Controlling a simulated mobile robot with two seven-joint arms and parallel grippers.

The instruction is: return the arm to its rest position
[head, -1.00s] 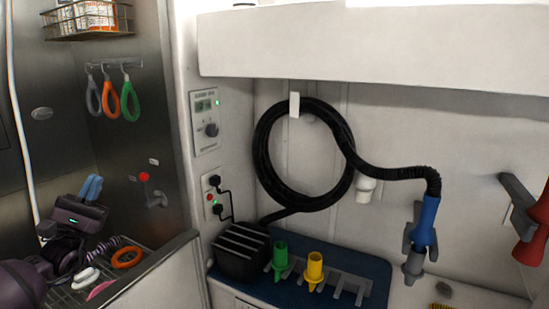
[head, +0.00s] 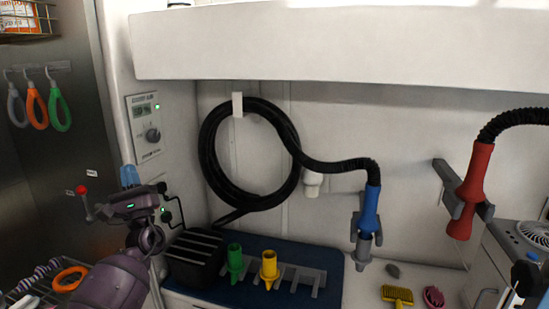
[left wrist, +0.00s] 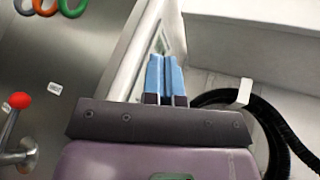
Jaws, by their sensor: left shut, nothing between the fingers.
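My left gripper (head: 129,176) is raised in front of the wall corner between the steel tub wall and the white back wall. Its blue fingers are closed together with nothing between them, as the left wrist view also shows (left wrist: 165,78). The purple left arm comes up from the lower left of the head view. The gripper appears in front of the wall below the control panel (head: 147,125); whether it touches anything I cannot tell, but it looks clear. My right gripper is not in view.
A red-knobbed tap (head: 82,190) is left of the gripper. A black slotted box (head: 196,257), green nozzle (head: 235,262) and yellow nozzle (head: 269,270) stand on a blue mat. A coiled black hose (head: 208,160) ends in a blue handle (head: 371,207). A red handle (head: 473,180) hangs at right.

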